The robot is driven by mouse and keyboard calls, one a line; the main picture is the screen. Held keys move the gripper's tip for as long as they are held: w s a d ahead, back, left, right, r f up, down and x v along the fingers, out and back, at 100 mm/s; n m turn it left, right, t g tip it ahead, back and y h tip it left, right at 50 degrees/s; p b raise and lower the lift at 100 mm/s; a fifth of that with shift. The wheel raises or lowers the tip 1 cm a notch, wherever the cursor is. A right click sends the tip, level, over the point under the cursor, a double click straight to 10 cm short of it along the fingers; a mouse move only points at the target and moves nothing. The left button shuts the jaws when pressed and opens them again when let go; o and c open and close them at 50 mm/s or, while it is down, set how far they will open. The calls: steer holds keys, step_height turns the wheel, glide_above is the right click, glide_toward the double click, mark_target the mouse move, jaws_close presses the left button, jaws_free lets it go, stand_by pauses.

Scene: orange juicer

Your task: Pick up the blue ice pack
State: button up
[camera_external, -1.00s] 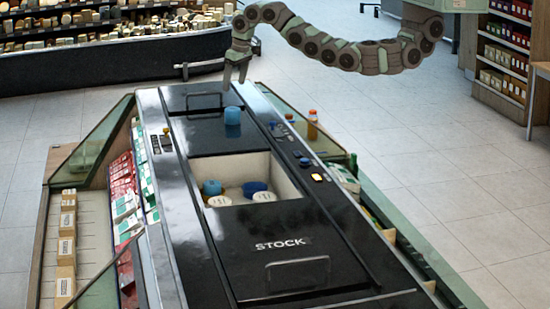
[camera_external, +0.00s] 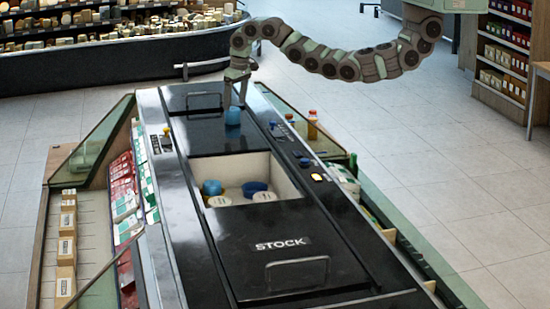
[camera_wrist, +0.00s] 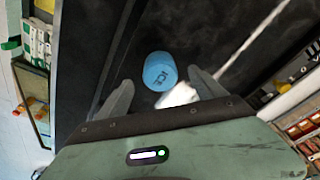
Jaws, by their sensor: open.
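The blue ice pack (camera_external: 232,117) is a small light-blue cylinder standing on the black lid (camera_external: 190,128) of the freezer counter. In the wrist view my gripper (camera_wrist: 160,80) is open and empty, with a finger on either side of the ice pack's line. I cannot tell whether a finger touches it.
An open bin (camera_external: 286,178) in the counter holds blue items and white-lidded tubs. A lid handle (camera_external: 204,97) stands up behind the ice pack. A small orange-brown bottle (camera_external: 312,126) stands to the right. Boxes line the counter's sides.

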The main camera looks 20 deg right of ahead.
mark_target(233, 109)
steer(key=shift+w+a+f+p, duration=0.2)
steer(key=shift+f+p, duration=0.15)
steer(key=shift+f, duration=0.55)
steer(key=shift+w+a+f+p, duration=0.15)
steer(key=shift+f+p, duration=0.2)
steer(key=shift+f, duration=0.55)
steer(key=shift+c, duration=0.2)
steer(key=c, duration=1.6)
steer(key=shift+o, duration=0.2)
steer(key=shift+r, duration=0.15)
step_height(233, 109, up, 20)
steer(key=b, duration=0.3)
